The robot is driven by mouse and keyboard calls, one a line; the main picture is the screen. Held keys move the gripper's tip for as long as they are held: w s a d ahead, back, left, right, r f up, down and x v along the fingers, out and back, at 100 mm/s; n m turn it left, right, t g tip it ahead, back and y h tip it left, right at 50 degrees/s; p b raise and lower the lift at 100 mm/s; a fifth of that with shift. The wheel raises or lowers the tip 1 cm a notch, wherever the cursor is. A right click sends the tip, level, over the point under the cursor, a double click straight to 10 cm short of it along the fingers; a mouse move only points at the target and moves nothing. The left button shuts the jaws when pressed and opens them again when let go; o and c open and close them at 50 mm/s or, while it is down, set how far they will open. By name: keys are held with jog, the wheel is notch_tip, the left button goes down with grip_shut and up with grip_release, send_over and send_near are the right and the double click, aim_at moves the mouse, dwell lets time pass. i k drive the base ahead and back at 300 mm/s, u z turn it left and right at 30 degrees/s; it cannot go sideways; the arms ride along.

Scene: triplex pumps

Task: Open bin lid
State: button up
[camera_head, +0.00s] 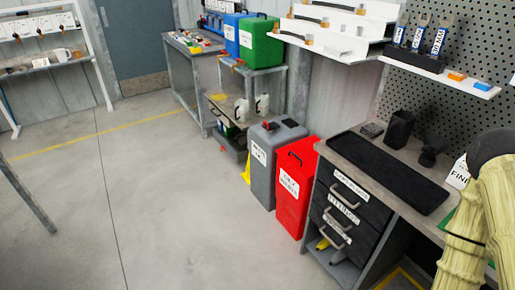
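Several lidded bins are in view. A red bin (292,195) with a white label and a dark handle on its top stands on the floor beside the workbench. A grey bin (262,172) with a white label and a red-and-black piece on its lid stands just left of it. A blue bin (232,38) and a green bin (260,44) stand on a stand farther back. All the lids appear closed. The task does not say which bin is meant. Part of my arm, in a pale yellow cover, shows at the right edge. My gripper is not in view.
The workbench (345,148) holds a black tray (391,171), and its labelled drawers (345,209) are shut. Shelves and a pegboard (488,45) hang above. A low cart (236,110) with white jugs stands behind the grey bin. The floor at left and middle is clear.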

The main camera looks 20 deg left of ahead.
aim_at(301, 156)
jog(key=u, duration=0.3)
jog(key=k, duration=0.6)
jog(key=u, duration=0.6)
jog(key=i, duration=0.55)
jog(key=u, duration=0.55)
jog(key=i, duration=0.95)
jog(key=z, duration=0.35)
